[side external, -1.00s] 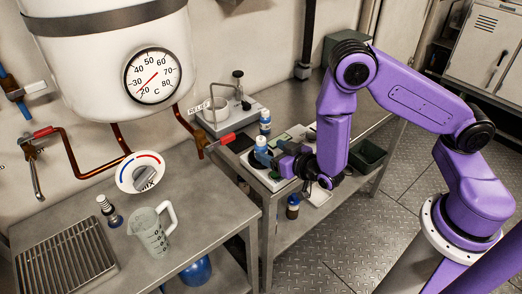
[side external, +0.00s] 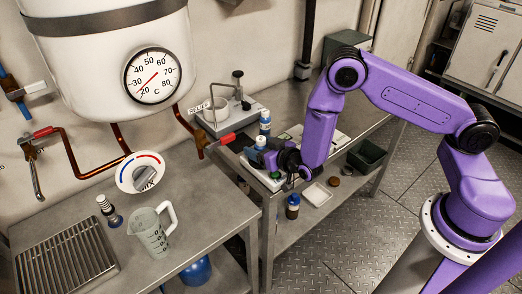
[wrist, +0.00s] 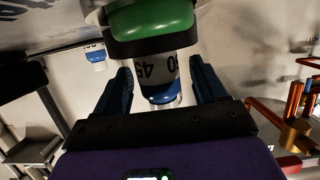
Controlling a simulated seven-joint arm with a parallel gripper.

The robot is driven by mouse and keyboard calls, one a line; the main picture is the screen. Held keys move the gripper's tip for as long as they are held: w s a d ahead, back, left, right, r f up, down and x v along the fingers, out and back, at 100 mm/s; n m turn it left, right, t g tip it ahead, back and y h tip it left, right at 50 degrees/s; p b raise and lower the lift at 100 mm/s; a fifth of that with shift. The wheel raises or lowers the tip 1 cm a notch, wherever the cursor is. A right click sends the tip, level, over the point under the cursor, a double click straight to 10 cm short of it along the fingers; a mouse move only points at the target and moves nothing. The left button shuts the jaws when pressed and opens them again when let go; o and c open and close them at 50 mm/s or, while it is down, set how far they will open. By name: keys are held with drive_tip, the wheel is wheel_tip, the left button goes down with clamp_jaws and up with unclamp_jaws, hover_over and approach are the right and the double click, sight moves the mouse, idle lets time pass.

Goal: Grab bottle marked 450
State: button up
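A blue-capped bottle (side external: 260,143) stands near the left end of the back bench, partly hidden by my gripper (side external: 265,158). In the wrist view a bottle (wrist: 157,68) with dark digits that look like 4, 5 and 0 lies between the two fingers of my gripper (wrist: 162,88). A second blue-capped bottle (side external: 264,122) stands just behind; a blue-and-white one also shows at left in the wrist view (wrist: 97,54).
A dark green bin (side external: 367,156) is to the right. A grey device labelled RELIEF (side external: 228,122) and a red-handled valve (side external: 217,144) are close on the left. A measuring jug (side external: 149,232) stands on the front table.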

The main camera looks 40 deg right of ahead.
drive_tip(key=c, duration=1)
drive_tip(key=shift+c, duration=0.2)
drive_tip(key=shift+r, duration=0.1)
